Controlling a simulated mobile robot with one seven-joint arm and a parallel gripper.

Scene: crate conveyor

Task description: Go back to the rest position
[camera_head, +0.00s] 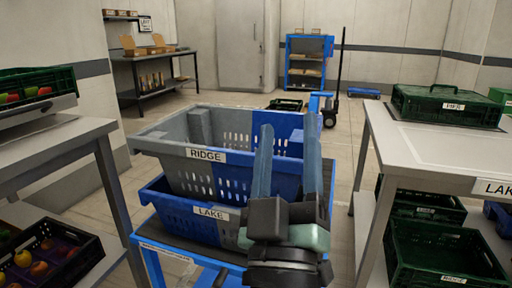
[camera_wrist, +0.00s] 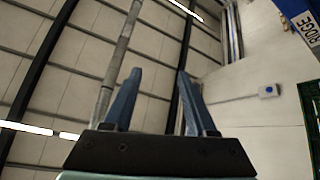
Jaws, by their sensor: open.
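My gripper (camera_head: 288,165) is open and empty in the head view, its two blue fingers pointing up in front of the stacked crates. In the wrist view my gripper (camera_wrist: 154,98) shows both fingers spread apart, with only wall and ceiling panels behind them. A grey and blue crate labelled RIDGE (camera_head: 206,155) sits on top of a blue crate labelled LAKE (camera_head: 211,212) on a blue cart (camera_head: 176,256). My fingers hide part of the crates' right side; I cannot tell whether they touch.
A table (camera_head: 55,143) with a green crate (camera_head: 38,84) of produce stands at left, a dark fruit crate (camera_head: 50,250) below. At right a table (camera_head: 440,150) bears a closed green crate (camera_head: 447,105); green crates (camera_head: 450,250) lie beneath. A pallet jack (camera_head: 331,112) stands behind.

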